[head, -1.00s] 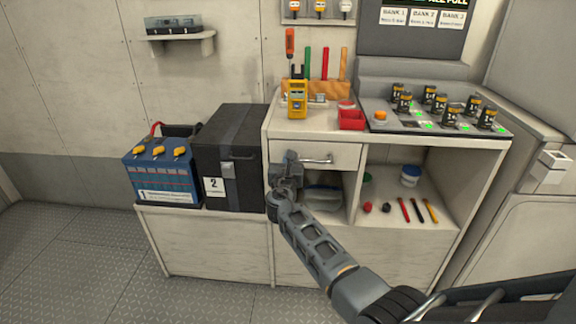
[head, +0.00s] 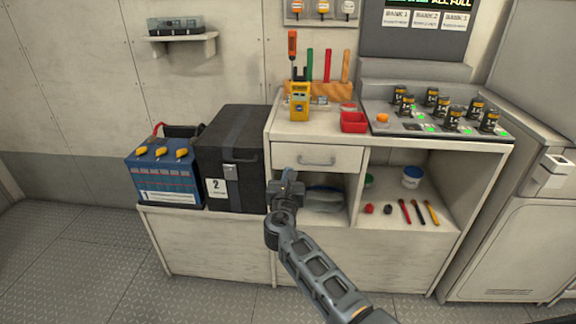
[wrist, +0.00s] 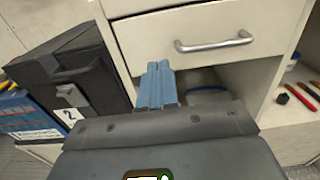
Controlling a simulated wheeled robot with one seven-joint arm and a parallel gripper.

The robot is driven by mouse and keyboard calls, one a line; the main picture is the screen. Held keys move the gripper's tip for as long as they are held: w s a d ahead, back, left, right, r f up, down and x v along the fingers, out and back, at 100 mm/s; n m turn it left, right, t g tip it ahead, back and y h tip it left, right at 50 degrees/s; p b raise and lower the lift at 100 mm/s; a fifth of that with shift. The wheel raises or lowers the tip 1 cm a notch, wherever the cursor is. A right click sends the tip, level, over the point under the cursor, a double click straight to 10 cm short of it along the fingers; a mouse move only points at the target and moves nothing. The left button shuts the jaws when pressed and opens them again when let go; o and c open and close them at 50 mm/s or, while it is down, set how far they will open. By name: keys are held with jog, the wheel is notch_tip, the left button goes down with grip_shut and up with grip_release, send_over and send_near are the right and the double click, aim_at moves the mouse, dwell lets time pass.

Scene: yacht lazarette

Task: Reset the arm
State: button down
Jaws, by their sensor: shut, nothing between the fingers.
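My gripper (head: 288,174) is in front of the white cabinet, just below its drawer (head: 318,157) and left of the middle of the drawer's handle. In the wrist view my gripper's blue fingers (wrist: 157,84) are together and empty, in front of the open shelf under the drawer. The metal drawer handle (wrist: 214,42) is above and to the right of the fingers, apart from them. The drawer looks shut.
A black box (head: 232,160) marked 2 and a blue battery (head: 165,172) stand left of the cabinet. The lower shelf holds a blue-lidded tub (head: 411,177) and several small tools. Floor in front is clear.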

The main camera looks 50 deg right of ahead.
jog(key=shift+s+a, duration=0.25)
jog(key=shift+a, duration=0.05)
jog(key=shift+a+f, duration=0.1)
jog(key=s+a+f+m+t+y+p, duration=0.15)
jog(key=s+a+f+m+y, duration=0.4)
jog(key=s+a+f, duration=0.6)
jog(key=s+a+r+m+y+p, duration=0.15)
jog(key=s+a+m+y, duration=0.3)
jog(key=s+a, duration=0.75)
jog(key=s+a+r+m+t+y, duration=0.1)
jog(key=s+a+r+m, duration=0.2)
jog(key=s, duration=0.4)
jog(key=s+a+r+m+y, duration=0.1)
jog(key=s+r+m+y, duration=0.1)
jog(key=s+r+m, duration=0.4)
jog(key=s+r+m+t+y+p, duration=0.1)
jog(key=s+r+m+p, duration=0.1)
jog(key=s+r+m, duration=0.4)
jog(key=s+r, duration=0.4)
jog(key=r, duration=0.4)
jog(key=shift+a+m, duration=0.25)
jog(key=shift+m, duration=0.05)
jog(key=shift+s, duration=0.1)
